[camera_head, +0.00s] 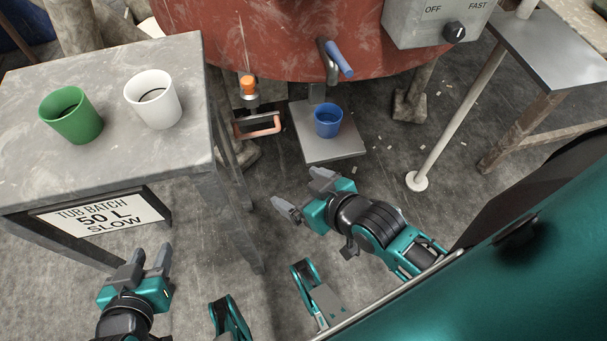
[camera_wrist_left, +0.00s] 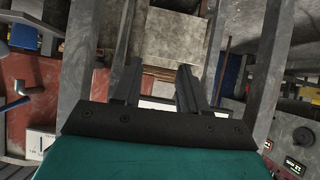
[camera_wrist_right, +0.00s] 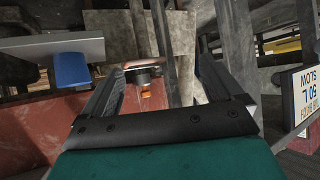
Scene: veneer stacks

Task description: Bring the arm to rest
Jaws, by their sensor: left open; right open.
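My left gripper (camera_head: 151,262) is open and empty, low in front of the grey table in the head view. Its two fingers also show apart in the left wrist view (camera_wrist_left: 157,82). My right gripper (camera_head: 303,192) is open and empty over the floor in the middle of the head view. Its fingers stand apart in the right wrist view (camera_wrist_right: 165,75), with nothing between them. Neither gripper touches any object that I can see.
A grey table (camera_head: 40,89) at left bears a green cup (camera_head: 72,117) and a white cup (camera_head: 154,100). A blue cup (camera_head: 328,121) stands on a low grey plate (camera_head: 335,151) under the red tub (camera_head: 270,35). A switch box (camera_head: 420,22) and metal side table (camera_head: 560,50) are at right.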

